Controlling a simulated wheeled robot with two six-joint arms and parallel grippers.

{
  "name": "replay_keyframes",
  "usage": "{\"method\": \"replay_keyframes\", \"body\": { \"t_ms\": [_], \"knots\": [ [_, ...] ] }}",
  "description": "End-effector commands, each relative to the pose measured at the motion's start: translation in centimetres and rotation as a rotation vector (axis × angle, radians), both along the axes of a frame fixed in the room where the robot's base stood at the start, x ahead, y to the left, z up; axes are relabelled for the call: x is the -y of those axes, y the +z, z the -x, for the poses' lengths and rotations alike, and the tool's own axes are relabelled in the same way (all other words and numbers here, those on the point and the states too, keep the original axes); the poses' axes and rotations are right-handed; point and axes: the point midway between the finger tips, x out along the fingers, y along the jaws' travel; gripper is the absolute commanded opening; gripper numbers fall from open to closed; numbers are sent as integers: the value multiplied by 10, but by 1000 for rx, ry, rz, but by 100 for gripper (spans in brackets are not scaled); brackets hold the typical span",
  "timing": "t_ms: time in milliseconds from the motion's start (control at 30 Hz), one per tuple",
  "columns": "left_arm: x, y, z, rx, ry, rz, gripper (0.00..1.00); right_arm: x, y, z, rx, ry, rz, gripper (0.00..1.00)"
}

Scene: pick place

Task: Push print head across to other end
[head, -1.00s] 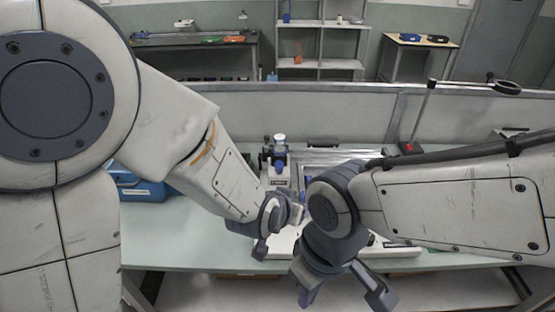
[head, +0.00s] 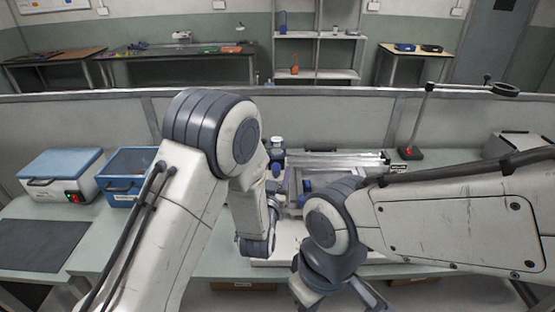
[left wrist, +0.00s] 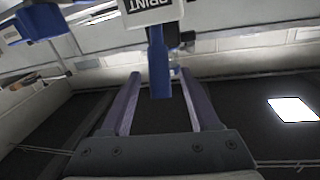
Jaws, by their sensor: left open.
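In the left wrist view the print head shows as a white block (left wrist: 150,11) lettered PRINT, with a blue handle (left wrist: 158,62) hanging down from it. My left gripper (left wrist: 156,78) is open, and the handle shows between its two purple-grey fingers. I cannot tell whether they touch it. In the head view the pale printing machine (head: 345,160) with its metal rails stands on the bench, partly hidden behind both my arms. My left wrist is over its left part. My right gripper (head: 338,299) is open and empty at the front edge of the bench.
A blue bin (head: 122,187) and a white box with a blue lid (head: 62,165) stand on the left of the bench, by a dark mat (head: 42,245). A low partition (head: 330,115) runs behind.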

Motion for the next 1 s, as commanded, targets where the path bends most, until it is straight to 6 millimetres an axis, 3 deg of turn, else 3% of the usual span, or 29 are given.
{"method": "replay_keyframes", "body": {
  "t_ms": [100,300,633,667,800,833,1000],
  "knots": [
    [3,2,-21,0,2,0,62,0,9,0,0,0,0,0],
    [7,1,-42,-1,0,-1,62,0,13,0,0,0,0,0],
    [8,0,-46,-1,0,0,62,0,13,0,0,0,0,0],
    [8,0,-46,-1,0,0,58,0,13,0,0,0,0,0],
    [8,0,-46,-1,-1,0,4,0,13,0,0,0,0,0],
    [8,0,-46,-1,-1,0,0,0,13,0,0,0,0,0],
    [8,0,-46,-1,-1,0,0,0,13,0,0,0,0,0]
  ]
}}
